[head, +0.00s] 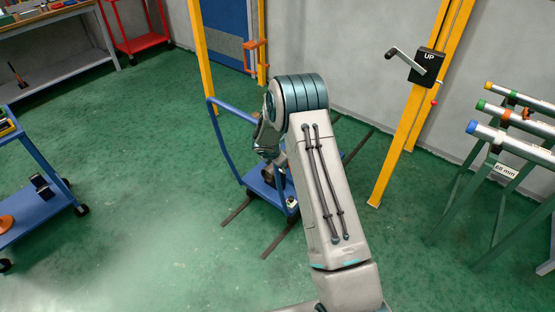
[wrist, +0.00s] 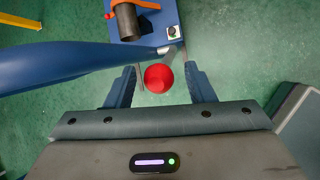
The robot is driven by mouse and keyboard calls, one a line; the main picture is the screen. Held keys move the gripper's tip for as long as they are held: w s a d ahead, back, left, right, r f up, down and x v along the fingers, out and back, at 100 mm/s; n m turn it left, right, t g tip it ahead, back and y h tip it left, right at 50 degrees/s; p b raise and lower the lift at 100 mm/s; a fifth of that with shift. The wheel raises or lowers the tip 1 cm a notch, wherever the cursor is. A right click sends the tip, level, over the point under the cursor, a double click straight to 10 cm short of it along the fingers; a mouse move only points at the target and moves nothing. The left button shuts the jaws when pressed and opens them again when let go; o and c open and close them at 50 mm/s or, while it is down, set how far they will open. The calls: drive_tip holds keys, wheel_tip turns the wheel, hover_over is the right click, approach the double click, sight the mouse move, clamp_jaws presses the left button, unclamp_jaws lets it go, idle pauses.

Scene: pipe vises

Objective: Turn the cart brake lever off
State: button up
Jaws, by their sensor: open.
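The blue cart (head: 256,181) stands on the floor beyond my arm, its handle rising at the left. In the wrist view the cart deck (wrist: 153,30) is at the top and the blue handle bar (wrist: 50,63) crosses the left. The brake lever's red ball knob (wrist: 158,78) shows between the fingers of my open gripper (wrist: 161,84), with a gap to each side. Part of a thin grey lever shows beside the knob. I cannot tell how deep the knob sits between the fingers. In the head view my arm hides the lever and fingertips.
A dark pipe piece (wrist: 128,22) and a small white box (wrist: 173,32) are on the cart deck. Yellow posts (head: 412,110) frame the cart area, with a crank box (head: 426,66) on one. A pipe rack (head: 510,140) stands right. Open green floor lies left.

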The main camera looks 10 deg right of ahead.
drive_tip(key=b+v, duration=0.1)
drive_tip(key=v, duration=1.2)
